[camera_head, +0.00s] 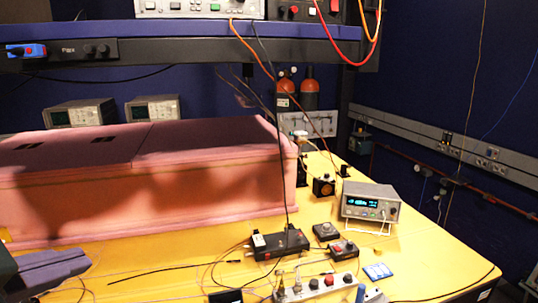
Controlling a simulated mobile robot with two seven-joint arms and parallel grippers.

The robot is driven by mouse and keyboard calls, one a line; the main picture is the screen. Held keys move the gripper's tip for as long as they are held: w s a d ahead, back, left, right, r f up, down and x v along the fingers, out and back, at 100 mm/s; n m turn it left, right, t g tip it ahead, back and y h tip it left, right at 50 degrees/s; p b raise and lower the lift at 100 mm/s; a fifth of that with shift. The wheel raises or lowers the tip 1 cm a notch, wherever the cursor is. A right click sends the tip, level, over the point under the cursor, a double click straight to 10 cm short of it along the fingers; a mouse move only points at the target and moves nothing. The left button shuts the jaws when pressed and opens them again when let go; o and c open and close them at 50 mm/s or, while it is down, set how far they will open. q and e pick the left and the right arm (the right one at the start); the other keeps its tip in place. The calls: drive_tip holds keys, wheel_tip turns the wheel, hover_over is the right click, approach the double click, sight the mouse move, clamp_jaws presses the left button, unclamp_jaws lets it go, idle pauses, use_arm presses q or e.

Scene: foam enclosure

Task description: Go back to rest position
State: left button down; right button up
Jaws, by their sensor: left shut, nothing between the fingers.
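My left gripper (52,267) shows at the bottom left corner, purple-grey and cut off by the frame edge. It is shut and holds nothing. It is in front of the pink foam enclosure (200,185), over the near left part of the yellow table (435,262). The enclosure is a long closed box with a seam across its lid and dark slots on top. My right gripper is not in view.
A black box with cables (280,244), a power strip (318,287), small black boxes and a bench meter (370,206) crowd the table's right half. A dark shelf (180,48) spans above. Loose cables cross the table and hang from the shelf.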

use_arm(q)
drive_tip(key=s+d+f+n+g, duration=0.1)
drive_tip(key=s+f+n+g, duration=0.3)
drive_tip(key=s, duration=0.4)
drive_tip(key=s+f+n+g, duration=0.35)
drive_tip(key=s+f, duration=0.25)
drive_tip(key=s, duration=0.3)
wheel_tip(320, 180, up, 17)
drive_tip(key=p, duration=1.7)
drive_tip(key=shift+m+g, duration=0.35)
